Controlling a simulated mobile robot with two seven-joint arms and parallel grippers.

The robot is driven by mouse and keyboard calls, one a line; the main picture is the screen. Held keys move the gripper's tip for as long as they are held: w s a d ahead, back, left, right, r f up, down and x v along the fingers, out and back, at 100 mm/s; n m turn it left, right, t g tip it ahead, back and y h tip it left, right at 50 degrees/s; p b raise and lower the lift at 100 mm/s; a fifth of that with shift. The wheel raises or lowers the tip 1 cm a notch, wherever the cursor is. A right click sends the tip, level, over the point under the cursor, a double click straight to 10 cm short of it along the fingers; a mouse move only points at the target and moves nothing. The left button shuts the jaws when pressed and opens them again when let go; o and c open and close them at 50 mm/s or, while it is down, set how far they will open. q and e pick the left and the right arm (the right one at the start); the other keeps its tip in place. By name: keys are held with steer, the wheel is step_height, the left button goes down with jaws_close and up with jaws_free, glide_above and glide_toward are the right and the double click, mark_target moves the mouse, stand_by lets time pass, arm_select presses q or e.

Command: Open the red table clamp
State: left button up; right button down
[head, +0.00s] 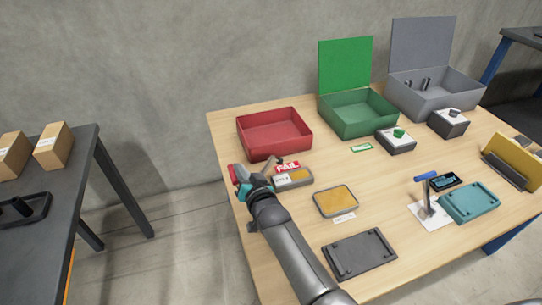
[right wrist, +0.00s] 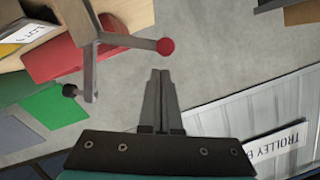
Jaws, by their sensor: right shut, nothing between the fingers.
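The table clamp sits at the left edge of the wooden table, where a small red part of it (head: 234,173) shows beside my right gripper (head: 244,187) in the head view. In the right wrist view the clamp has a grey metal bar with a round red knob (right wrist: 166,46) at its end and a dark tip on a bent piece. My right gripper (right wrist: 160,76) is shut and empty, its fingertips just below the knob and apart from it in the picture. My arm partly hides the clamp in the head view. My left gripper is not in view.
A red bin (head: 273,132) stands close behind the clamp, with a FAIL sign (head: 287,167) and a labelled box (head: 293,179) to its right. Open green (head: 360,118) and grey (head: 433,98) boxes stand further back. A dark plate (head: 358,254) lies at the front.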

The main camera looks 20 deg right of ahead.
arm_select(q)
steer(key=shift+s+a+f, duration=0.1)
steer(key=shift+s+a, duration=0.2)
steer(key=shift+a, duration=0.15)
arm_select(e)
steer(key=shift+a+f, duration=0.5)
steer(key=shift+a, duration=0.1)
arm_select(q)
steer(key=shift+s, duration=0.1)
